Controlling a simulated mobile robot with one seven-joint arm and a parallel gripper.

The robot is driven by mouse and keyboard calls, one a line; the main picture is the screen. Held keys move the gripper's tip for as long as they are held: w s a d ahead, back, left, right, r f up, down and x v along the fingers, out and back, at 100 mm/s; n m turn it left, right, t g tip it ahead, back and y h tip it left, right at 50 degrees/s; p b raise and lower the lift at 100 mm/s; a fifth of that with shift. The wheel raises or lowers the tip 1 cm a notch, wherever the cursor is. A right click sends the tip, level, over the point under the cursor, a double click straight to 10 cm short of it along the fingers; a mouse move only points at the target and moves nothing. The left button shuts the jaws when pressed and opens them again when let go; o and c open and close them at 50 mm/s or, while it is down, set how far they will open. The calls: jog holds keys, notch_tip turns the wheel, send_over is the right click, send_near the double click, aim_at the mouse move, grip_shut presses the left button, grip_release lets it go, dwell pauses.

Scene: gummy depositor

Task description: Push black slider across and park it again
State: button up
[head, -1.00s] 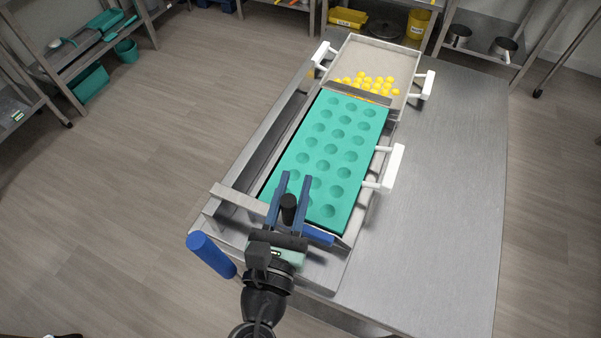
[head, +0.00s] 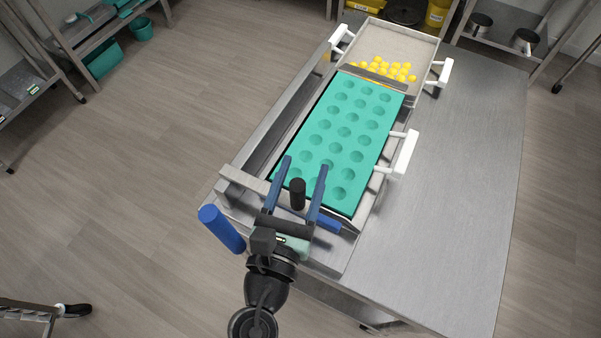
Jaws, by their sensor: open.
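The black slider knob (head: 298,193) stands upright at the near end of the teal mould (head: 343,130), which has rows of round cavities. My gripper (head: 305,165) has two blue fingers and is open. The fingers lie on either side of the knob with visible gaps, apart from it in this view. How the knob joins the parts below is hidden by my gripper. A metal bar (head: 245,184) lies to the left of the knob, and a blue cylindrical handle (head: 221,229) is at the near left corner.
A metal tray (head: 431,55) with yellow gummies (head: 385,69) and white side handles sits at the far end. Another white handle (head: 405,154) sticks out at the mould's right. The metal table (head: 455,190) is clear on the right. Shelves stand at the back and left.

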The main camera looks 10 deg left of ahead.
jog(key=s+a+b, duration=0.1)
jog(key=s+b, duration=0.4)
jog(key=s, duration=0.8)
jog(key=shift+a, duration=0.25)
jog(key=w+d+r+m+t+h+p, duration=0.1)
jog(key=w+d+r+m+t, duration=0.1)
jog(key=w+r+m, duration=0.7)
jog(key=w+d+r+m+t+h+p, duration=0.15)
jog(key=w+r+m, duration=0.35)
jog(key=r+m, duration=0.75)
notch_tip(320, 180, up, 26)
jog(key=s+d+m+t+y+p, duration=0.1)
jog(key=m+t+y, duration=0.1)
jog(key=m, duration=0.4)
jog(key=s+d+m+t+y, duration=0.1)
jog(key=m+t+y, duration=0.1)
jog(key=m+t, duration=0.2)
jog(key=m, duration=0.3)
jog(key=shift+s+d+r+y+p, duration=0.2)
jog(key=shift+s+r+y+p, duration=0.05)
jog(key=shift+s+y+p, duration=0.15)
